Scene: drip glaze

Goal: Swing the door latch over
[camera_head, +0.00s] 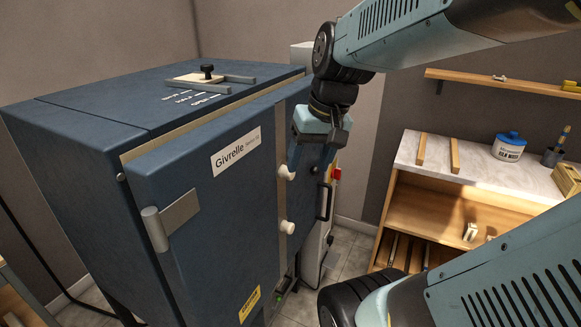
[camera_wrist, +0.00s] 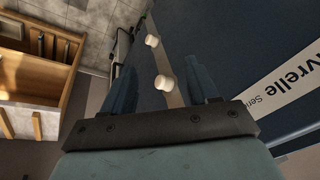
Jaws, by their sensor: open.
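The blue kiln door (camera_head: 225,215) carries a white label reading "Givrelle" and two white knobs, upper (camera_head: 287,173) and lower (camera_head: 287,227). My gripper (camera_head: 311,165) points down in front of the door's upper right part, open and empty. In the wrist view, the nearer knob (camera_wrist: 164,82) appears between the spread fingers (camera_wrist: 161,88); the farther knob (camera_wrist: 152,41) lies beyond them.
The kiln top (camera_head: 90,95) holds a small plate with a black knob. A hinge (camera_head: 170,220) is on the door's left. A wooden bench (camera_head: 480,165) with a jar (camera_head: 508,147) stands at right. Bare floor (camera_head: 350,240) lies between kiln and bench.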

